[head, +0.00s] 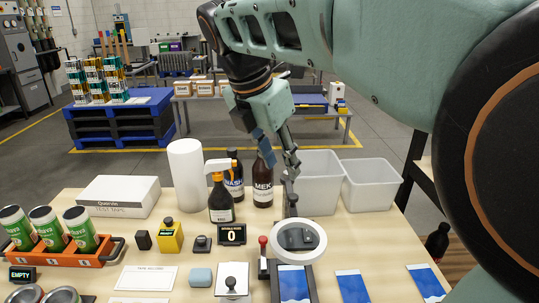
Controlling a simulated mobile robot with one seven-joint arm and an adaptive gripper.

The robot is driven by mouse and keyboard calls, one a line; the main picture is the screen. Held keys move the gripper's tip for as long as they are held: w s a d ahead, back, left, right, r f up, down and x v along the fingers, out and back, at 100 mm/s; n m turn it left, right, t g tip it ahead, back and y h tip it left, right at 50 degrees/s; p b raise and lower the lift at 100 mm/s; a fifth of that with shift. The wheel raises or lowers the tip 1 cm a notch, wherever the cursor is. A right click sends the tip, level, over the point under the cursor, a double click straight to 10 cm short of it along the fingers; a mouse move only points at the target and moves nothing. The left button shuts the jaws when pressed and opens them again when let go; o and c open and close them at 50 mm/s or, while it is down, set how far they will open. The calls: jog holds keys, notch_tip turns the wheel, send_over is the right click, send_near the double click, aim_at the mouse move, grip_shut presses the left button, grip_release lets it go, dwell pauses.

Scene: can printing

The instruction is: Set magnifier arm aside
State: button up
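The magnifier (321,242) has a white ring around a lens. It stands over the table near the front, just above a dark-framed panel with a blue and white print (294,284). A dark upright piece (291,200) rises behind the ring and looks like part of the magnifier arm. My gripper (291,168) points down at the upper end of this dark piece. The fingers are seen edge-on, so I cannot tell whether they touch or hold it.
A MEK bottle (263,183), a spray bottle (221,200) and a white roll (187,175) stand left of my gripper. Two pale bins (318,185) (371,188) stand behind and right. An orange rack (65,257) holds green cans. The table is clear at right, before blue-printed sheets (352,286).

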aim_at(293, 196)
jog(key=b+x, duration=0.1)
jog(key=x, duration=0.9)
jog(key=shift+d+f, duration=0.15)
jog(key=shift+f, duration=0.1)
jog(key=shift+w, duration=0.1)
grip_shut()
